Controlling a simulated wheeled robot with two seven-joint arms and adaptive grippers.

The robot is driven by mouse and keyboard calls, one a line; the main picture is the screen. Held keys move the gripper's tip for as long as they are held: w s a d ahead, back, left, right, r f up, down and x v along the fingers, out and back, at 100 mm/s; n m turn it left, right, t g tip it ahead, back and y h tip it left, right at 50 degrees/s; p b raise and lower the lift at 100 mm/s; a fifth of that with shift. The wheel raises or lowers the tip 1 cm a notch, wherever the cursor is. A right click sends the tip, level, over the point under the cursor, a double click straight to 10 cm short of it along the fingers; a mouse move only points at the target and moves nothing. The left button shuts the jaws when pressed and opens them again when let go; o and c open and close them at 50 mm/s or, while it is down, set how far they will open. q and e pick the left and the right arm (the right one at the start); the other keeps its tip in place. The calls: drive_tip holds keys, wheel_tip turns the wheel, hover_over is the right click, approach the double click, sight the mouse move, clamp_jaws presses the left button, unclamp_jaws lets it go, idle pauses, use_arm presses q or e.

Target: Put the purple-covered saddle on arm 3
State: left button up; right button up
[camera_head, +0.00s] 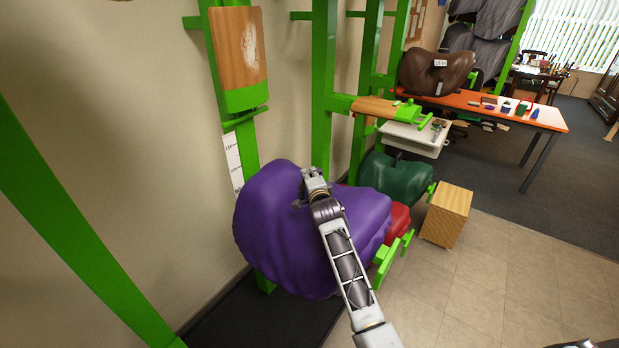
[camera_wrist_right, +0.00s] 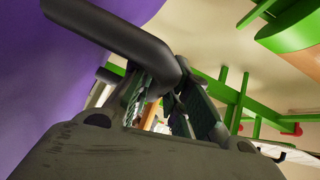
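The purple-covered saddle (camera_head: 282,228) is a large rounded bulk in the middle of the head view, in front of a green post. Its purple cover (camera_wrist_right: 35,70) fills the left of the right wrist view. My right gripper (camera_head: 314,174) is at the saddle's upper right side in the head view, its forearm crossing in front of the cover. In the wrist view, its fingers (camera_wrist_right: 160,110) stand apart with background between them. Whether it touches the cover is unclear. My left gripper is not in view. No arm number is readable; two wood-topped arms, a near one (camera_head: 238,50) and a farther one (camera_head: 372,106), are bare.
A red saddle (camera_head: 398,220) and a green saddle (camera_head: 396,177) sit low behind the purple one. A brown saddle (camera_head: 436,72) rests by the orange table (camera_head: 540,117). A white tray (camera_head: 417,138) and a wooden box (camera_head: 447,214) stand nearby.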

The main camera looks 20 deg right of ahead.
drive_tip(key=o, duration=0.5)
drive_tip(key=shift+r, duration=0.2)
drive_tip(key=shift+s, duration=0.1)
drive_tip(key=shift+f, duration=0.35)
drive_tip(key=s, duration=0.2)
drive_tip(key=s+r, duration=0.1)
drive_tip(key=s, duration=0.5)
drive_tip(key=shift+a+r, duration=0.3)
drive_tip(key=shift+a, duration=0.1)
drive_tip(key=shift+a+f, duration=0.1)
drive_tip(key=shift+w, duration=0.15)
